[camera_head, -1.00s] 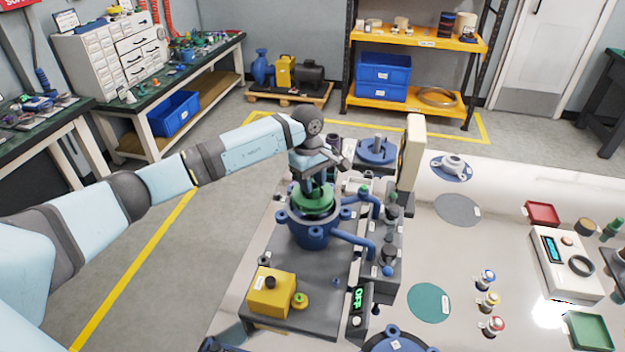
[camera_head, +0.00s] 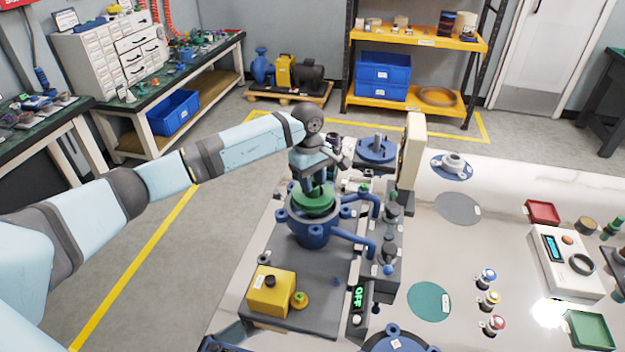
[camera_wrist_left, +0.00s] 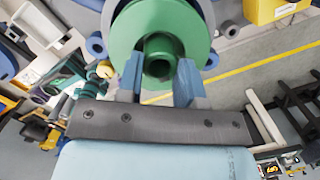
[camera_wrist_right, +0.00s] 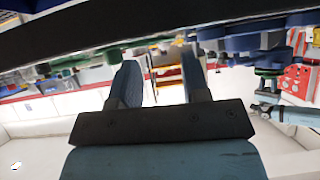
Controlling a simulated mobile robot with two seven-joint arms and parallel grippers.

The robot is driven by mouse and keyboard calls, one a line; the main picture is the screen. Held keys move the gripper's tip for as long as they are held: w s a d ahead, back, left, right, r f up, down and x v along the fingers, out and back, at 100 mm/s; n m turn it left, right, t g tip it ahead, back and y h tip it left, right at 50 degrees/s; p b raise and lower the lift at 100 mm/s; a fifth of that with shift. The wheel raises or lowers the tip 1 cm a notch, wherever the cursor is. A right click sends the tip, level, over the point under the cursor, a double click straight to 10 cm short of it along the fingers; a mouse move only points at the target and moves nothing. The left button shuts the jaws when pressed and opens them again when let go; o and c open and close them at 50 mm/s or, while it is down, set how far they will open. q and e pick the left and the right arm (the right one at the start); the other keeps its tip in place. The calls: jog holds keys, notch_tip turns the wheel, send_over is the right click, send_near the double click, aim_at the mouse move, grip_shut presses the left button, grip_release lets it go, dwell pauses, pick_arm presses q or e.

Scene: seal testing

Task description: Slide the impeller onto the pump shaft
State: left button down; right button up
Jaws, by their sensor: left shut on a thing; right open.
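The green impeller (camera_head: 313,200) is over the mouth of the blue pump casing (camera_head: 309,231) in the head view. My left gripper (camera_head: 318,182) comes down from above and is shut on the impeller's hub. In the left wrist view the impeller (camera_wrist_left: 160,25) shows its round disc and hollow hub, with the blue fingers of the left gripper (camera_wrist_left: 160,78) on either side of the hub. The pump shaft is hidden under the impeller, so I cannot tell how far the impeller sits on it. My right gripper (camera_wrist_right: 158,85) is open and empty in the right wrist view.
Blue pipes (camera_head: 352,238) and a grey valve block stand right of the casing. A yellow box (camera_head: 271,291) sits at the rig's front left. A tall beige panel (camera_head: 411,150) rises behind. The white table (camera_head: 520,200) has clear room between its mats and trays.

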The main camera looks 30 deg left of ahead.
aim_at(312, 196)
pick_arm(q)
jog(key=shift+f, duration=0.15)
pick_arm(e)
jog(key=shift+f, duration=0.15)
pick_arm(q)
jog(key=shift+f+b, duration=0.4)
jog(key=shift+b, duration=0.1)
jog(key=shift+f+b, duration=0.4)
jog(key=shift+f, duration=0.1)
pick_arm(e)
jog(key=shift+f, duration=0.4)
pick_arm(q)
jog(key=shift+f, duration=0.1)
jog(key=shift+s+f+b, duration=0.15)
jog(key=shift+f+b, duration=0.5)
jog(key=shift+f, duration=0.05)
pick_arm(e)
jog(key=shift+f, duration=0.15)
pick_arm(q)
jog(key=shift+s+f+b, duration=0.1)
jog(key=shift+f+b, duration=0.5)
jog(key=shift+f, duration=0.1)
pick_arm(e)
jog(key=shift+s+f, duration=0.1)
